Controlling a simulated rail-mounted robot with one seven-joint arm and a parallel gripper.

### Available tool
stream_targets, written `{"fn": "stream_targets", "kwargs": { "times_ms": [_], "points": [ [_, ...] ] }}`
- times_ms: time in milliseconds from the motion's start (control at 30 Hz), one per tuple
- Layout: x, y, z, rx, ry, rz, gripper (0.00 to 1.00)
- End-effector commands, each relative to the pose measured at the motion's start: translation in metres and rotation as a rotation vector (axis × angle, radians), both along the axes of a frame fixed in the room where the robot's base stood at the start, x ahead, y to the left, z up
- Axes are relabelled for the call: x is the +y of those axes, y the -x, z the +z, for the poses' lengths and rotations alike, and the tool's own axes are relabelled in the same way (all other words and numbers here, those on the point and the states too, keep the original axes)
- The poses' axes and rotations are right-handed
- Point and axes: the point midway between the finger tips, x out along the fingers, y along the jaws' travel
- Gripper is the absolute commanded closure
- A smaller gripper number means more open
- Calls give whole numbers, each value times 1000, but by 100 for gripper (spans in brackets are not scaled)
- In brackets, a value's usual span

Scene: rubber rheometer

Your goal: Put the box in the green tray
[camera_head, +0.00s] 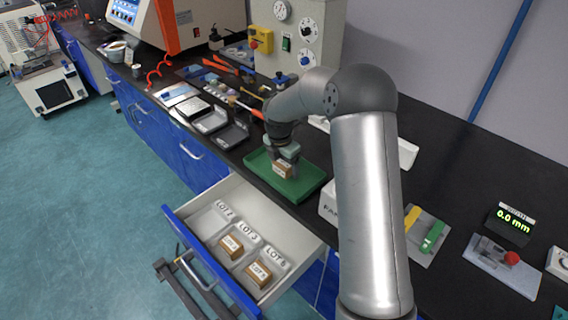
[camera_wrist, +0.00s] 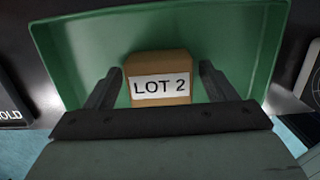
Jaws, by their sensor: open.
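A small brown box with a white label reading LOT 2 sits in the green tray; it shows in the wrist view (camera_wrist: 158,78) and in the head view (camera_head: 282,168). The green tray (camera_head: 305,187) lies on the black counter above the open drawer, and its green wall fills much of the wrist view (camera_wrist: 90,42). My gripper (camera_head: 284,158) is down at the tray with its fingers on either side of the box. In the wrist view my gripper (camera_wrist: 158,88) is open, with a gap visible between each finger and the box.
The open drawer (camera_head: 300,241) below holds two brown boxes, (camera_head: 231,246) and (camera_head: 258,273), in labelled compartments. Dark trays (camera_head: 232,135) lie left of the green tray. A white box (camera_head: 328,207) stands to its right. A large machine (camera_head: 297,40) stands behind.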

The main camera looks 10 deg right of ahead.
Motion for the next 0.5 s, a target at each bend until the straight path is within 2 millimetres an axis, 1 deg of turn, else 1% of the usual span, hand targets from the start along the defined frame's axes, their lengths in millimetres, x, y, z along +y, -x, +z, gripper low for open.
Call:
{"fn": "stream_targets", "kwargs": {
  "times_ms": [167,267,500],
  "points": [
    [0,0,12,-2,1,0,22],
    [2,1,30,-4,1,-1,22],
    [8,4,82,-5,-1,-1,22]
  ]
}}
